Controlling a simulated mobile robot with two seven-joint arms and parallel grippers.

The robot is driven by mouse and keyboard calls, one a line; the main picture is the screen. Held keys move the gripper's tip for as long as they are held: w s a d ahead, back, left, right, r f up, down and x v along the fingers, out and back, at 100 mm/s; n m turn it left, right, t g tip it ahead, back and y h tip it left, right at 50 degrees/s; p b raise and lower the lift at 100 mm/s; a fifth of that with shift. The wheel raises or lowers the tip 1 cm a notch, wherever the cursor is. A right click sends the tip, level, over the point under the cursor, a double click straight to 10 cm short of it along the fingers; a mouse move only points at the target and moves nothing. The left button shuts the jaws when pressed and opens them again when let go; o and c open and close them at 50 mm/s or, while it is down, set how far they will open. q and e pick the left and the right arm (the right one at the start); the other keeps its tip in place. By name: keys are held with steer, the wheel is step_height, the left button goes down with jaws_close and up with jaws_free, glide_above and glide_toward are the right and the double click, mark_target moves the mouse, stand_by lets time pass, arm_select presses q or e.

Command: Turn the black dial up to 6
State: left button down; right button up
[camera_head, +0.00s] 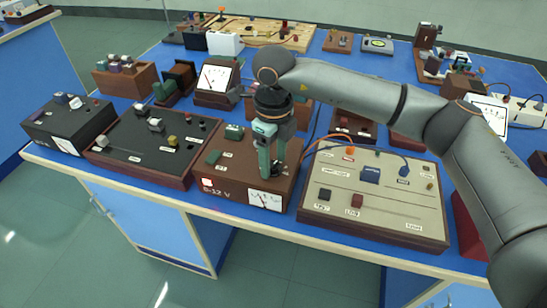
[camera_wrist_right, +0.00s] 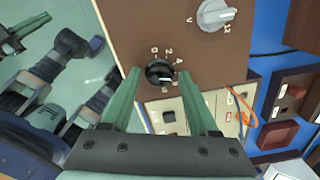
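The black dial (camera_wrist_right: 159,72) shows in the right wrist view on the brown face of a box, with small white numbers around it. Its pointer is too small to read surely. My right gripper (camera_wrist_right: 160,73) is open, with one green fingertip on each side of the dial; I cannot tell whether they touch it. In the head view my right gripper (camera_head: 265,172) points down at the brown 0-12 V box (camera_head: 225,172) and hides the dial. Green fingers that look like my left gripper (camera_wrist_right: 22,35) show at the upper left of the wrist view.
A grey knob (camera_wrist_right: 215,15) marked V and 12 sits on the same box. A beige panel box (camera_head: 330,205) stands close on the right, and a dark panel box (camera_head: 125,165) on the left. A white-faced meter (camera_head: 214,78) stands behind. Orange and blue cables run nearby.

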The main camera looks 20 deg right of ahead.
mark_target(273, 164)
steer(key=shift+o, duration=0.4)
step_height(273, 164, up, 12)
steer(key=shift+r, duration=0.25)
stand_by(0.5)
